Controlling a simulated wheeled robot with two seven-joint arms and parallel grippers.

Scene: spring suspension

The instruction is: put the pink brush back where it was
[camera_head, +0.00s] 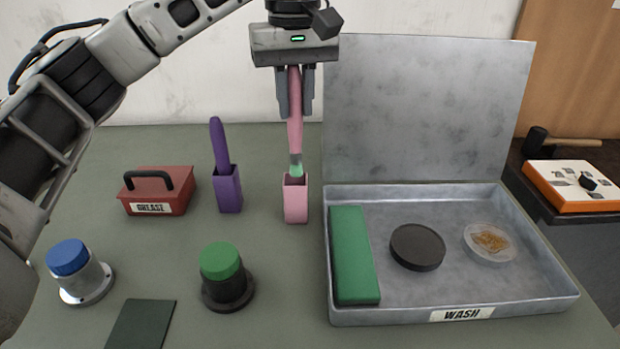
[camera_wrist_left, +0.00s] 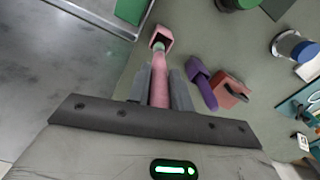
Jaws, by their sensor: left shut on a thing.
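The pink brush (camera_head: 295,125) hangs upright, handle up, in my left gripper (camera_head: 295,108), which is shut on its handle. Its pale green lower end (camera_head: 296,165) is at the mouth of the pink holder (camera_head: 295,205). I cannot tell how far the tip is inside. In the left wrist view the brush (camera_wrist_left: 160,88) runs between the fingers towards the open pink holder (camera_wrist_left: 165,34). The brush's bristles are hidden. My right gripper is not in view.
A purple holder (camera_head: 228,190) with a purple brush stands left of the pink one. The red grease box (camera_head: 165,200) is farther left. The metal wash tray (camera_head: 400,317) with its raised lid is close on the right. Green-capped (camera_head: 222,262) and blue-capped (camera_head: 70,258) pieces stand in front.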

